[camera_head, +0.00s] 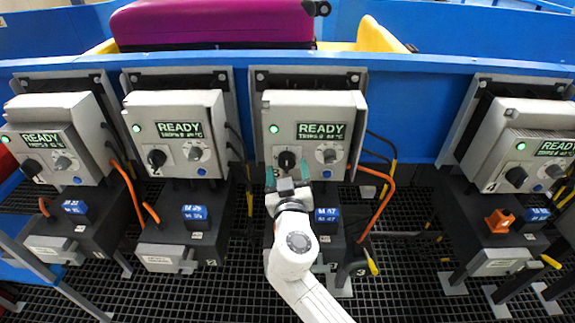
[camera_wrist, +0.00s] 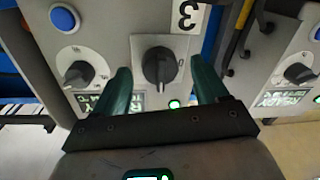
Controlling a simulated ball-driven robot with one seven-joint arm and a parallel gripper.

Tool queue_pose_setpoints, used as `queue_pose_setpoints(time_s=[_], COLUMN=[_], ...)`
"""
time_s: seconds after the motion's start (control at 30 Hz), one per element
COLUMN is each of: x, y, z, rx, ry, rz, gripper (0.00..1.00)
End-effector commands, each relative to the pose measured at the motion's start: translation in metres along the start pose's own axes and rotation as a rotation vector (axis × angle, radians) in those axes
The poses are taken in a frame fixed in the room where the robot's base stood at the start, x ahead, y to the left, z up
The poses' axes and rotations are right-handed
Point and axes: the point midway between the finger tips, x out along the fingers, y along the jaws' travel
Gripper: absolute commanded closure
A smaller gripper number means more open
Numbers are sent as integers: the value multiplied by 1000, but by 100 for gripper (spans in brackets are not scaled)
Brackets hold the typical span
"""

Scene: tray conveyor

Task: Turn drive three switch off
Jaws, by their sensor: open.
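The drive three box (camera_head: 313,120) is the third grey box from the left, with a lit READY display and a green lamp. Its black rotary switch (camera_head: 287,161) is at the lower left of the front. In the wrist view this switch (camera_wrist: 160,66) sits on a light plate beside a "3" label (camera_wrist: 185,16); its grip bar looks upright in the picture. My gripper (camera_head: 287,173) is open at the switch's lower edge. In the wrist view its green fingers (camera_wrist: 161,78) stand either side of the switch, with gaps visible. Small marks by the switch are too blurred to read.
A smaller grey dial (camera_wrist: 77,72) and a blue button (camera_wrist: 64,18) sit beside the switch. Similar drive boxes stand left (camera_head: 178,130) and right (camera_head: 535,150). Orange cables (camera_head: 385,205) hang right of drive three. A purple suitcase (camera_head: 215,22) lies behind the blue rail (camera_head: 420,90).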

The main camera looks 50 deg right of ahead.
Motion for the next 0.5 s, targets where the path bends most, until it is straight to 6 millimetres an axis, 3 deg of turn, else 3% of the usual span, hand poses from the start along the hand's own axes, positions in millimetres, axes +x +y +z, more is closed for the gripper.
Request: queue_pose_setpoints(time_s=[0.2,0.5], x=[18,20], y=[0,0], z=[0,0], rx=[0,0], ry=[0,0], rz=[1,0], gripper=[27,27])
